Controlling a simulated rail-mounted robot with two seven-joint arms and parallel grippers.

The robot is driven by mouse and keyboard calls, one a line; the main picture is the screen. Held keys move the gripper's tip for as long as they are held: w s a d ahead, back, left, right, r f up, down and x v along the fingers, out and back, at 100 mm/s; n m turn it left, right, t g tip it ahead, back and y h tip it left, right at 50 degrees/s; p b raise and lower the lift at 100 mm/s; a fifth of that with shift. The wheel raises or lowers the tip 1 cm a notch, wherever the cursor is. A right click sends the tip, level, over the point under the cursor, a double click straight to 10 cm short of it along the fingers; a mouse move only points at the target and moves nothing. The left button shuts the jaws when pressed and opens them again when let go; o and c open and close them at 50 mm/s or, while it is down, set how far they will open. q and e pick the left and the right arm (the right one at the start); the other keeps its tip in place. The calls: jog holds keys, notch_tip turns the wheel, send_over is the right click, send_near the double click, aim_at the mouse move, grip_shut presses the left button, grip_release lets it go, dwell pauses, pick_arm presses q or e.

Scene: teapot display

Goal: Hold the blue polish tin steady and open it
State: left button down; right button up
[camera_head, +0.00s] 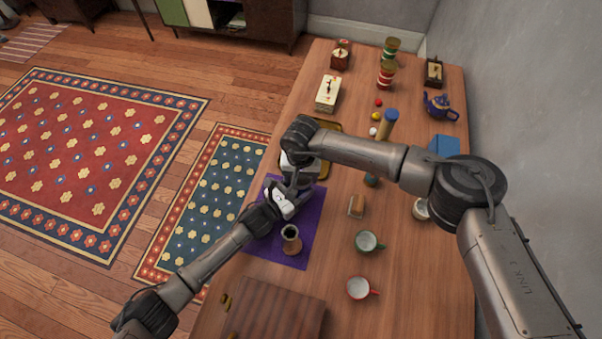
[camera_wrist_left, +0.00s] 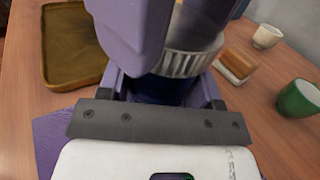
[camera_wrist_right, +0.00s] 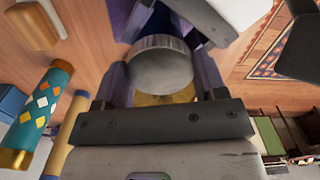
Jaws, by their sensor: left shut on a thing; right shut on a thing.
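The polish tin has a dark blue body (camera_wrist_left: 160,88) and a ridged silver lid (camera_wrist_left: 190,62). In the left wrist view the body sits low between my left fingers, with the lid directly above it; I cannot tell whether there is a gap. My left gripper (camera_head: 284,204) is shut on the body above the purple mat (camera_head: 311,222). My right gripper (camera_head: 299,180) comes from above and is shut around the lid, whose round top (camera_wrist_right: 160,62) shows between its fingers. In the head view the two grippers hide the tin.
A dark yellow tray (camera_wrist_left: 75,45) lies beside the grippers. A copper pot (camera_head: 291,241) stands on the mat. A wooden box (camera_head: 275,312) is near the front.

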pick_arm(q)
jog(key=shift+f, duration=0.1)
pick_arm(e)
jog(key=shift+r, duration=0.25)
jog(key=shift+r, duration=0.85)
jog(key=shift+r, duration=2.05)
pick_arm(q)
jog(key=shift+c, duration=1)
grip_release()
